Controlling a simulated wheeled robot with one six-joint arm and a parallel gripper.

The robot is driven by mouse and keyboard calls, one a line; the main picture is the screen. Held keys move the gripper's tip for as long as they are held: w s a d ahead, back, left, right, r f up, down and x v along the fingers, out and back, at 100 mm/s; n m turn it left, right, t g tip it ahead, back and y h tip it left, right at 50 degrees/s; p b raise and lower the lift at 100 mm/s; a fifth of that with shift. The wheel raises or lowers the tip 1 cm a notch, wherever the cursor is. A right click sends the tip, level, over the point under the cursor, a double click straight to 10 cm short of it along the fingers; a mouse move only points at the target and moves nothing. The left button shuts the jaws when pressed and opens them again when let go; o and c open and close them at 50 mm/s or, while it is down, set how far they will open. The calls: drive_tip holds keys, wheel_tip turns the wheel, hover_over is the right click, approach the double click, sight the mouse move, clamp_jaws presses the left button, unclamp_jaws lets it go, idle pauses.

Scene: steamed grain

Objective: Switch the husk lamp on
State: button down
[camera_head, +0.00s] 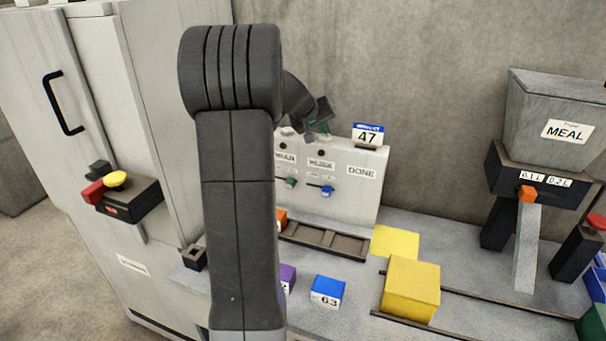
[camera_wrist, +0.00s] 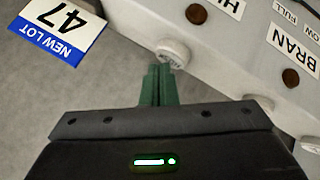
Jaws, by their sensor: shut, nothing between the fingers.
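The pale panel (camera_head: 352,195) stands by the wall with BRAN, HUSK and DONE labels. The husk lamp (camera_head: 321,152) is a dark brown, unlit dot above the HUSK label; it also shows in the wrist view (camera_wrist: 196,14). The bran lamp (camera_wrist: 290,77) is dark too. A white round knob (camera_wrist: 172,53) sits on the panel's top edge by the husk lamp. My gripper (camera_head: 325,129) is above that edge, fingers pointing down. Its green fingers (camera_wrist: 158,72) are shut and empty, with tips beside the knob; I cannot tell whether they touch.
A NEW LOT 47 card (camera_head: 367,134) stands on the panel top, right of my gripper. A green lever (camera_head: 290,182) and blue lever (camera_head: 326,191) are on the panel front. A blue block (camera_head: 327,291), yellow block (camera_head: 411,289) and meal hopper (camera_head: 555,110) stand on the bench.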

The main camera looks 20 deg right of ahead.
sight(323, 137)
drive_tip(key=shift+f, duration=0.2)
idle(0.4)
drive_tip(key=shift+f+b, duration=0.3)
drive_tip(key=shift+b, duration=0.4)
drive_tip(key=shift+r, duration=0.4)
drive_tip(key=shift+r+p, duration=2.1)
drive_tip(key=shift+r, duration=1)
drive_tip(key=shift+f, duration=0.15)
